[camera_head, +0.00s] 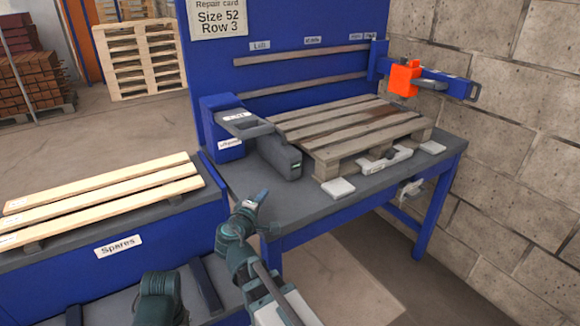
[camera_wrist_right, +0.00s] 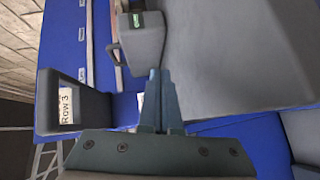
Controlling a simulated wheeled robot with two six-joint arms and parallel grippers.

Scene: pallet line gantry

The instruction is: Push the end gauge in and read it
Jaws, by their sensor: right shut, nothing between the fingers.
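A dark grey boxy unit (camera_head: 278,152) with a small green display sits at the left end of the bench, beside a worn pallet (camera_head: 345,128); it appears to be the end gauge. The unit (camera_wrist_right: 148,50) also shows in the right wrist view, its green display too small to read. A blue post with a grey arm (camera_head: 245,124) and a white label stands behind it. My right gripper (camera_head: 257,196) is shut and empty, in front of the unit near the bench's front left edge, apart from it. My left gripper is not in view.
A blue bench (camera_head: 315,215) carries the pallet. An orange block (camera_head: 404,78) sits on a blue arm at the back right. Spare boards (camera_head: 105,195) lie on a blue stand at left. Floor is clear at front right.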

